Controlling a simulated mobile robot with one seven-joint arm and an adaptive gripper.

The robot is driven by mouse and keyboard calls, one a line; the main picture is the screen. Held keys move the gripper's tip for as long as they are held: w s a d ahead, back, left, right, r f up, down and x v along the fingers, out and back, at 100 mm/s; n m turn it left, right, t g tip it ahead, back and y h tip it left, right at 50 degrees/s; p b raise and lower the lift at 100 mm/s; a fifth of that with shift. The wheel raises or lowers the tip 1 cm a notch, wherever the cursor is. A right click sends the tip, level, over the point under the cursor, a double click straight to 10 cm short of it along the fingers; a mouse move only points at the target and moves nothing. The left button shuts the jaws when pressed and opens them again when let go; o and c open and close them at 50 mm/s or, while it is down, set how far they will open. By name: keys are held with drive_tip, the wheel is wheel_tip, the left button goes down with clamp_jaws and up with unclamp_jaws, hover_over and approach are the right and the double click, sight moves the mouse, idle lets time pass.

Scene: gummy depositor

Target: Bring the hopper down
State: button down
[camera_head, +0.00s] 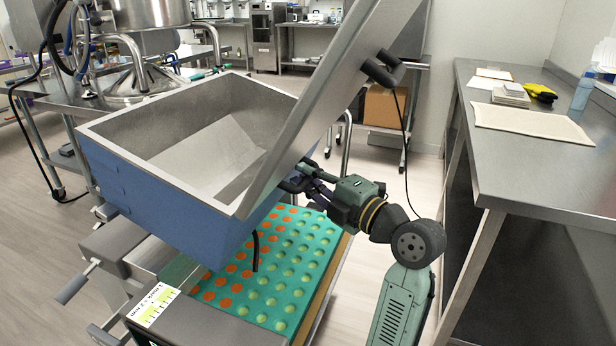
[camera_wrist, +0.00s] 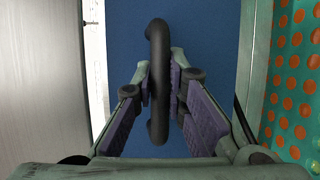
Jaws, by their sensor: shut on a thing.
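The hopper (camera_head: 150,190) is a large open-topped bin with blue outer walls and a grey metal inside. It sits raised and tilted above a teal mould tray (camera_head: 300,262). My gripper (camera_head: 300,182) is at the hopper's right side, partly hidden behind the raised metal lid. In the wrist view my gripper (camera_wrist: 161,88) is shut on a black bar handle (camera_wrist: 158,128) fixed to the hopper's blue wall (camera_wrist: 205,60). The purple finger pads lie on either side of the handle.
The raised metal lid (camera_head: 335,95) slants up across the middle of the head view. The mould tray has orange-filled and empty green cavities. A steel table (camera_head: 530,150) stands on the right. A scale label (camera_head: 154,306) is at the front left. Floor shows between machine and table.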

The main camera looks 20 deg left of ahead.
idle(0.8)
drive_tip(key=shift+a+r+g+h, duration=0.3)
drive_tip(key=shift+a+r, duration=0.05)
drive_tip(key=shift+r, duration=0.15)
drive_tip(key=a+h, duration=0.1)
drive_tip(key=a+r+n+h, duration=0.1)
drive_tip(key=shift+a+r+g, duration=0.25)
drive_tip(key=shift+a+g, duration=0.1)
drive_tip(key=shift+g, duration=0.05)
drive_tip(key=c, duration=1.6)
unclamp_jaws()
drive_tip(key=shift+f, duration=0.15)
